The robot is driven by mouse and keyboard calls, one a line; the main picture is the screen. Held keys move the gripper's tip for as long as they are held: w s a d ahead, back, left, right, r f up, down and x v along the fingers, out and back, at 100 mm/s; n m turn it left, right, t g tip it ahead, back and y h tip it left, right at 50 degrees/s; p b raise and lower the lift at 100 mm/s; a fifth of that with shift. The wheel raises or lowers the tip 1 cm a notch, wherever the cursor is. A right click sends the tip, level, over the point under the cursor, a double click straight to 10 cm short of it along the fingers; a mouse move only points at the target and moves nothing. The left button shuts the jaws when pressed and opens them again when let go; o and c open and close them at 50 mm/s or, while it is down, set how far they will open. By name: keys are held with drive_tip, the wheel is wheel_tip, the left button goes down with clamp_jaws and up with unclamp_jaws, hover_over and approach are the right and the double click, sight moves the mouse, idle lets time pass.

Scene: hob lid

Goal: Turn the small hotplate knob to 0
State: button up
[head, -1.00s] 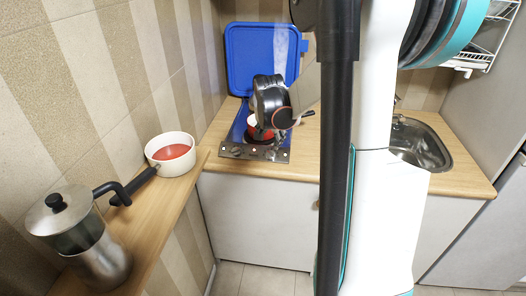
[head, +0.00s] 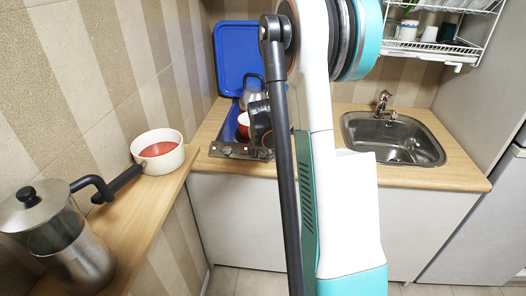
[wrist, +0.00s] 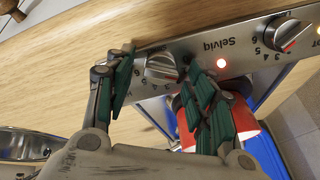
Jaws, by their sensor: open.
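The hob's steel front panel (wrist: 225,50) runs across the top of the wrist view, with its lettering upside down. A silver knob (wrist: 160,68) sits between the two fingers of my gripper (wrist: 158,64), which is open around it. I cannot tell whether the fingers touch it, and its setting is hard to read. A second knob (wrist: 288,35) with a red mark and numbers is to the right, clear of the fingers. In the head view the panel (head: 228,151) is partly hidden by my gripper (head: 260,135).
A red pot (wrist: 247,122) stands on the hob close to my right-hand finger. The blue lid (head: 238,55) is raised against the wall. A sink (head: 405,140) is to the right. A white saucepan (head: 170,140) and coffee press (head: 60,235) stand on the left shelf.

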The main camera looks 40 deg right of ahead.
drive_tip(key=c, duration=1.1)
drive_tip(key=shift+o, duration=0.2)
drive_tip(key=shift+n, duration=0.3)
drive_tip(key=shift+w+a+n, duration=0.1)
drive_tip(key=shift+n, duration=2.5)
drive_tip(key=o, duration=1.1)
drive_tip(key=shift+c, duration=0.2)
